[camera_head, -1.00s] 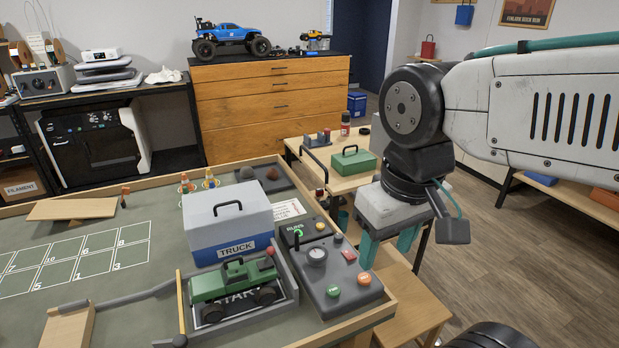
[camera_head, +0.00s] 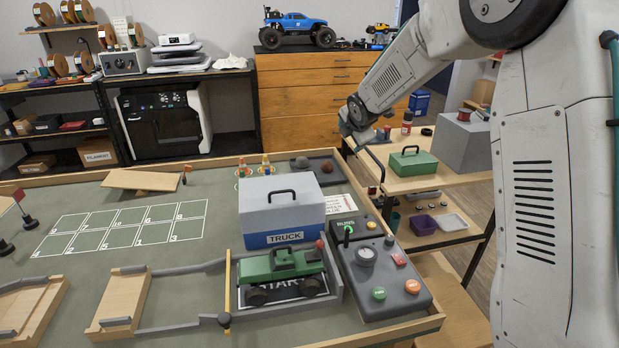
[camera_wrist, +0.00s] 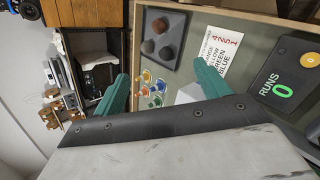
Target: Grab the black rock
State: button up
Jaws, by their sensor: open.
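A dark tray (camera_wrist: 180,18) with three rocks shows near the top of the wrist view. I cannot tell surely which is black. In the head view, a grey rock (camera_head: 302,162) and a brown rock (camera_head: 327,166) show on the tray, behind the truck box. My gripper (camera_wrist: 160,68) is open and empty, its teal fingers apart from the rocks. Its fingers are not clear in the head view.
The grey-and-blue truck box (camera_head: 284,212) stands in front of the tray. A green toy truck (camera_head: 283,271) and a control panel (camera_head: 378,275) are nearer. Small colored cones (camera_head: 242,168) stand left of the tray. A green toolbox (camera_head: 411,162) sits on the side table.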

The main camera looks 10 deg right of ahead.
jog(key=w+a+f+n+t+y, duration=0.1)
jog(key=w+f+n, duration=0.3)
jog(key=f, duration=0.3)
jog(key=w+a+f+n+t+y, duration=0.1)
jog(key=w+a+f+n+y, duration=0.1)
jog(key=w+f+n, duration=0.3)
jog(key=w+a+f+n+y, duration=0.1)
jog(key=w+f+n, duration=0.4)
jog(key=f, duration=0.5)
jog(key=shift+w+a+f+t, duration=0.15)
jog(key=shift+w+a+t, duration=0.35)
jog(key=shift+w, duration=0.35)
jog(key=x, duration=0.8)
jog(key=shift+s+d+f, duration=0.1)
jog(key=shift+s+f, duration=0.05)
jog(key=shift+f, duration=0.05)
jog(key=shift+r, duration=0.1)
jog(key=c, duration=1.2)
